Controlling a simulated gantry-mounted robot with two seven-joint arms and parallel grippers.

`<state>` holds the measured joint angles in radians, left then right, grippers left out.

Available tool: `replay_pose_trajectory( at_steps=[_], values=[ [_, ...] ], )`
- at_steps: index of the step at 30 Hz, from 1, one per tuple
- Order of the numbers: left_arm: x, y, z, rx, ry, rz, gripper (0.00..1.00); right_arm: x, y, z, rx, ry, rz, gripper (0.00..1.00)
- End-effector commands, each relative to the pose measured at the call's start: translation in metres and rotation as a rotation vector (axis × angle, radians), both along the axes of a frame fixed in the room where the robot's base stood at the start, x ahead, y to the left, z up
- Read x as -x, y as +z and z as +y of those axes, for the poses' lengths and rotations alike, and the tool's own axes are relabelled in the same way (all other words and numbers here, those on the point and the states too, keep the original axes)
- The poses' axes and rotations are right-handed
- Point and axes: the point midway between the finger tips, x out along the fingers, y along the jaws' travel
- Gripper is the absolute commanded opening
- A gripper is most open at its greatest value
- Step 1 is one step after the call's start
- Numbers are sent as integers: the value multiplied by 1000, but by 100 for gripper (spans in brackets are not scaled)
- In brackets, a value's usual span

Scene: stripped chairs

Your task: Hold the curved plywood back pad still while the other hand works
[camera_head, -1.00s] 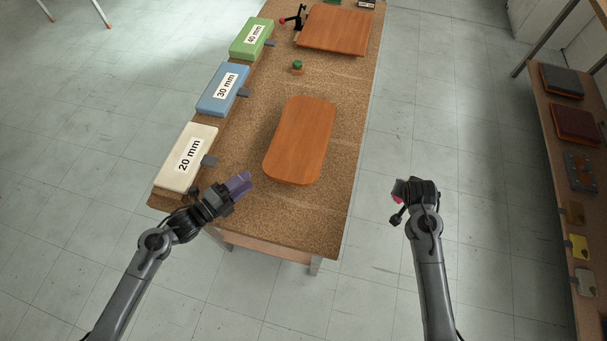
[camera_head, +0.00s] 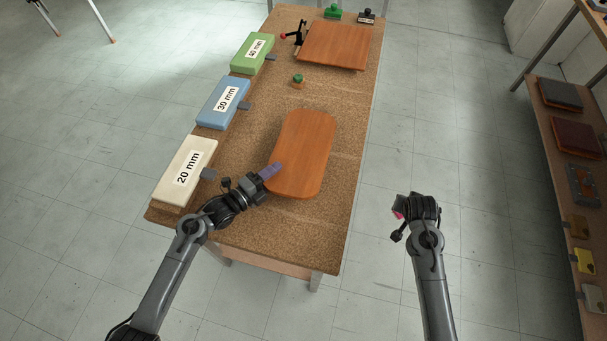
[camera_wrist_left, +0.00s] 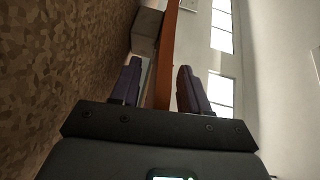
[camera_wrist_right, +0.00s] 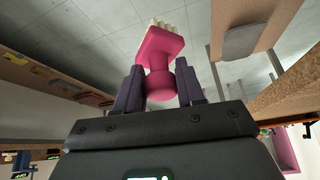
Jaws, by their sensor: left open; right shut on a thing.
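The curved plywood back pad (camera_head: 305,150) lies on the cork-topped bench in the head view. My left gripper (camera_head: 273,171) is at the pad's near left edge, open. In the left wrist view the pad's edge (camera_wrist_left: 165,65) runs between the two fingers (camera_wrist_left: 160,88), with a visible gap beside it. Whether a finger touches it I cannot tell. My right gripper (camera_head: 399,207) is off the bench's right side, over the floor. In the right wrist view it is shut on a pink brush-like tool (camera_wrist_right: 162,55) with pale bristles.
Foam blocks marked 20 mm (camera_head: 184,172), 30 mm (camera_head: 223,102) and 40 mm (camera_head: 252,53) line the bench's left edge. A square wooden panel (camera_head: 334,45) and a small green-topped item (camera_head: 298,79) are farther back. Open floor separates the bench from the right shelf (camera_head: 564,150).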

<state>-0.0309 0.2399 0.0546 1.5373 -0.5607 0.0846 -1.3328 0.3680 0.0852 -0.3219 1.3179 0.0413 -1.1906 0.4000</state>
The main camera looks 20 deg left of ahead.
Motion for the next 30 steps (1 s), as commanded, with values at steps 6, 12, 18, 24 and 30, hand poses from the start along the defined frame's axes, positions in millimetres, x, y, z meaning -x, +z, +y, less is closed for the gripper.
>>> replay_pose_trajectory(
  at_steps=[6,12,18,24,30],
  values=[
    [-1,0,0,0,0,0,45,0,0,0,0,0,-1,14],
    [-1,0,0,0,0,0,24,0,0,0,0,0,-1,14],
    [-1,0,0,0,0,1,0,0,0,0,0,0,-1,14],
    [0,0,0,-1,1,1,0,0,0,0,0,0,-1,14],
    [0,0,0,-1,1,1,0,0,0,0,0,0,-1,14]
  ],
)
